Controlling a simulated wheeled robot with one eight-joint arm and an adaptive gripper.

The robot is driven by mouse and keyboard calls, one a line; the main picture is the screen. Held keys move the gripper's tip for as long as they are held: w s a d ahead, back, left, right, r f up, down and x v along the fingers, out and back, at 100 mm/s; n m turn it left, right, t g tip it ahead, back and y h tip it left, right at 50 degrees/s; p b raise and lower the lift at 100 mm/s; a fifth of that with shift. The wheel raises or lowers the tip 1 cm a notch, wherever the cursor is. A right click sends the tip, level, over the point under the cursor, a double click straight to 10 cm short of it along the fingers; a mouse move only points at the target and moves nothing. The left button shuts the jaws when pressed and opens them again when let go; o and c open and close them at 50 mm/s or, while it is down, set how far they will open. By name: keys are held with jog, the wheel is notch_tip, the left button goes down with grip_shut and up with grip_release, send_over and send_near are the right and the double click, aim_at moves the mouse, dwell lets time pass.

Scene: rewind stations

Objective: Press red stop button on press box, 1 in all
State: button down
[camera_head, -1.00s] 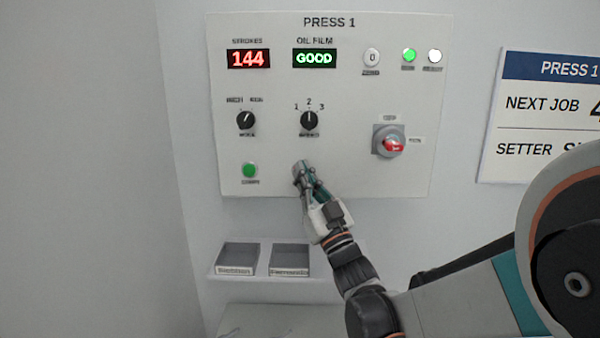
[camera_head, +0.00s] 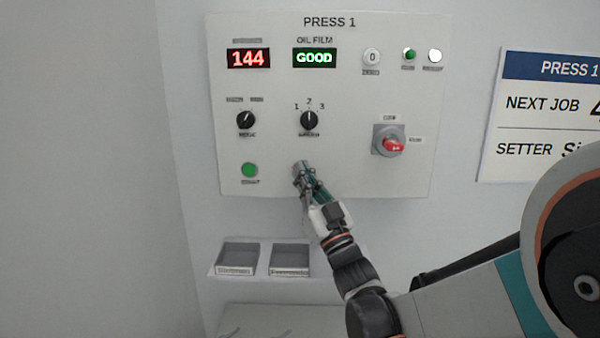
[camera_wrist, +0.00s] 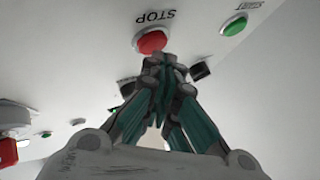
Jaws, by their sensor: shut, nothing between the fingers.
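The press box (camera_head: 270,180) is a pale panel on the wall, headed PRESS 1. In the wrist view, the red stop button (camera_wrist: 152,41) sits in a light ring beside the word STOP, upside down. In the head view my gripper (camera_head: 301,168) covers nearly all of it. My gripper is shut and empty, and its fingertips (camera_wrist: 160,60) overlap the button's near edge in the wrist view. I cannot tell for sure whether they touch it. The small green lamp (camera_head: 409,54) at the top of the panel looks dark.
A green button (camera_head: 249,170) is left of my gripper. Two knobs (camera_head: 246,120) (camera_head: 309,120) and a red rotary switch (camera_head: 392,145) are above it. Two small trays (camera_head: 237,258) (camera_head: 290,258) sit on a shelf below. A white lamp (camera_head: 434,56) is lit.

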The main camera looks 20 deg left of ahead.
jog(key=shift+s+d, duration=0.1)
jog(key=shift+s, duration=0.25)
jog(key=s, duration=0.2)
jog(key=s+d, duration=0.1)
jog(key=s, duration=0.2)
jog(key=shift+d, duration=0.1)
dwell(0.4)
dwell(0.4)
